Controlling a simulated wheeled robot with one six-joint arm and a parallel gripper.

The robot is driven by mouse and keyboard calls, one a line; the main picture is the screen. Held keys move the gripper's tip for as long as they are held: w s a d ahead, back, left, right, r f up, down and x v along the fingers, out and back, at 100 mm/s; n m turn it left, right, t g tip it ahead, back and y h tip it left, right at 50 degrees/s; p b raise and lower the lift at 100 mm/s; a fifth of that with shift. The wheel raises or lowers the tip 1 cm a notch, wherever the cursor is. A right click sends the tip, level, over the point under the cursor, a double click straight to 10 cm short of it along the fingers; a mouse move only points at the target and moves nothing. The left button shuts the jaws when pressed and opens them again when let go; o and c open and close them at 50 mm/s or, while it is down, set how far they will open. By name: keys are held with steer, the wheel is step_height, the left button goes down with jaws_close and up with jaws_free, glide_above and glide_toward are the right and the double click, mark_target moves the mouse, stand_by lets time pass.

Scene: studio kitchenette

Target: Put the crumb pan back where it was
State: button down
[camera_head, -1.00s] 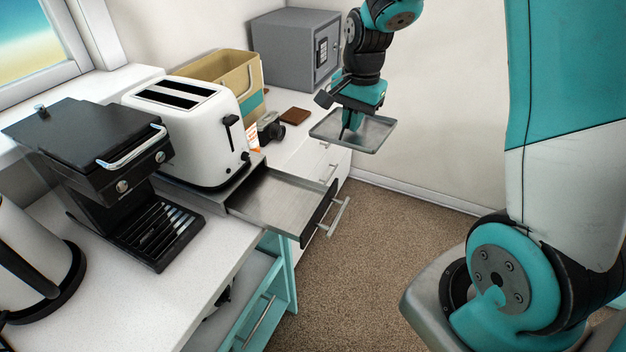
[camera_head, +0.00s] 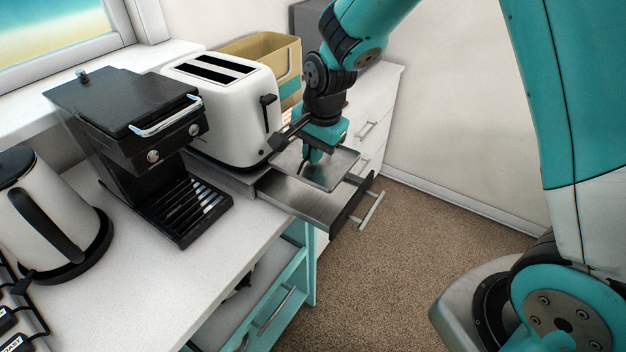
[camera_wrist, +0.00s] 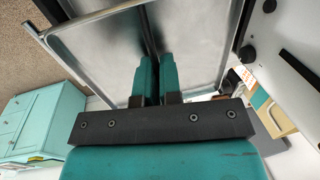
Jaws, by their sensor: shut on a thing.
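The crumb pan (camera_head: 338,170) is a shallow grey metal tray held by my gripper (camera_head: 312,164). It also fills the upper part of the wrist view (camera_wrist: 105,62), where the teal fingers of my gripper (camera_wrist: 153,65) are closed on a thin upright part of it. In the head view the pan is above an open, shallow metal drawer (camera_head: 290,197) under the white toaster (camera_head: 222,118). The drawer is pulled out, with a bar handle (camera_head: 371,210) at its front. I cannot tell whether the pan touches the drawer.
A black coffee machine (camera_head: 130,130) stands left of the toaster, and a white kettle (camera_head: 45,205) stands further left. A tan box (camera_head: 262,47) and a grey safe (camera_head: 303,22) are behind. White drawers (camera_head: 378,110) are beyond the arm. The carpeted floor at right is open.

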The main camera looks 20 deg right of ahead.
mark_target(312, 192)
step_height(312, 192, down, 9)
steer(key=shift+r+p, duration=0.2)
steer(key=shift+p, duration=0.25)
steer(key=shift+f, duration=0.1)
steer(key=c, duration=1.3)
jaws_free()
steer(key=r, duration=0.4)
steer(key=s+r+b, duration=0.1)
steer(key=r, duration=0.2)
steer(key=d+r, duration=0.1)
steer(key=r, duration=0.3)
steer(key=shift+s+r, duration=0.3)
steer(key=shift+s, duration=0.05)
steer(key=s+a+r+n+y, duration=0.1)
steer(key=s+r+n, duration=0.3)
steer(key=s+n, duration=0.2)
steer(key=s+a+r+n+g+y, duration=0.1)
steer(key=s+r+n, duration=0.3)
steer(key=s, duration=0.5)
steer(key=s+a+r+n+y, duration=0.1)
steer(key=s+a+r+n, duration=0.2)
steer(key=s+n, duration=0.5)
steer(key=shift+a+r+g, duration=0.15)
steer(key=shift+r+g, duration=0.15)
steer(key=shift+r, duration=0.15)
